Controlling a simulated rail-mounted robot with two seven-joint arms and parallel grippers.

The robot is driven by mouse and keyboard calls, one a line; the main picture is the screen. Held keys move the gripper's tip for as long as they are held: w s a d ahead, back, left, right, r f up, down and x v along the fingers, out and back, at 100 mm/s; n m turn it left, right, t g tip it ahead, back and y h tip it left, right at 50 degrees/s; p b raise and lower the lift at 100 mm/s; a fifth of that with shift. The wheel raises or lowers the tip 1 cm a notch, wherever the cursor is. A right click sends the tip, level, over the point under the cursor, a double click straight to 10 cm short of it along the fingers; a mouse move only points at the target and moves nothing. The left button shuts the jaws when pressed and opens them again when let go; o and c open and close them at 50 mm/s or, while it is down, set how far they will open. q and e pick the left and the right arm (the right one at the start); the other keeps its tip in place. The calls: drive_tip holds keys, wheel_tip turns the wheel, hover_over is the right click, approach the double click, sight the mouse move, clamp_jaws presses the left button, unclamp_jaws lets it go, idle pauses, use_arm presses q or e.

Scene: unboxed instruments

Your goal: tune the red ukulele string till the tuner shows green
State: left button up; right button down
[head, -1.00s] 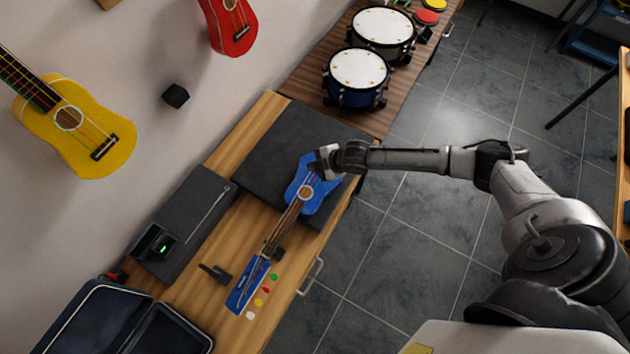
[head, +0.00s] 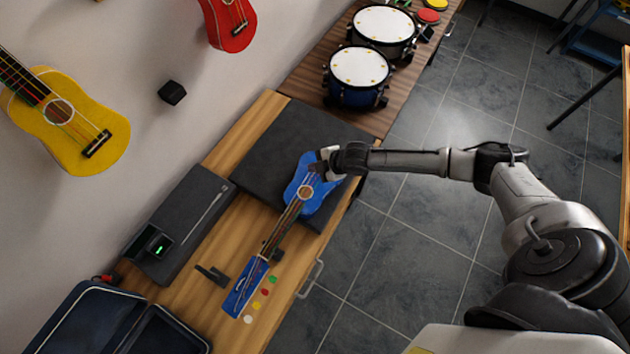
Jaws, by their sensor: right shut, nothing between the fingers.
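The blue ukulele (head: 307,193) lies on the bench, its body on a dark mat (head: 267,150) and its headstock (head: 243,287) towards the front. Coloured tuning pegs line the headstock's right side, with a red peg (head: 265,293) among green, yellow and white ones. The tuner (head: 158,245) stands on a dark case to the left and its small screen shows a green mark. My right gripper (head: 322,167) is shut and empty at the ukulele's body, over the lower end of the strings. Whether its fingertips touch a string is too small to tell. My left gripper is not in view.
A black stand (head: 213,275) is left of the headstock. An open dark case (head: 87,318) lies at the front left. Drums (head: 358,78) stand behind the mat. A yellow ukulele (head: 72,120) and a red one (head: 229,20) hang on the wall.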

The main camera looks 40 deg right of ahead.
drive_tip(key=b, duration=0.3)
hover_over(315, 180)
drive_tip(key=f, duration=0.4)
drive_tip(key=shift+s+a, duration=0.15)
drive_tip(key=shift+s, duration=0.05)
drive_tip(key=shift+f+b, duration=0.6)
drive_tip(key=shift+f, duration=0.35)
drive_tip(key=shift+f, duration=0.15)
idle(0.6)
drive_tip(key=shift+f, duration=0.3)
idle(0.4)
